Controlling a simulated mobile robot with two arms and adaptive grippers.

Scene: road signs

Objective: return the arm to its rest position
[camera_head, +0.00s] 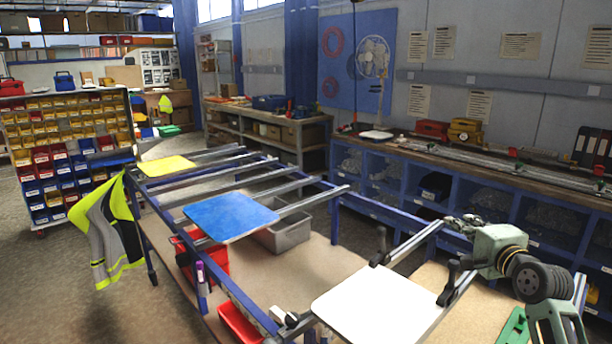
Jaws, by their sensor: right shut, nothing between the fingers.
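My right arm comes in at the lower right. Its gripper (460,223) is small in view, shut and empty, beyond the pale green wrist. It appears above the right end of the blue rack and apart from the signs. The white sign plate (378,304) lies on the near rack bars, to the left of and below the gripper. A blue sign plate (229,215) lies on the middle bars. A yellow sign plate (166,166) lies at the far end. My left gripper is not in view.
The blue rack frame (222,277) has dark upright clamps (450,283) near the white plate. A grey bin (284,236) and red bins stand below. A hi-vis vest (104,232) hangs at the left end. A long workbench (470,160) runs behind the arm.

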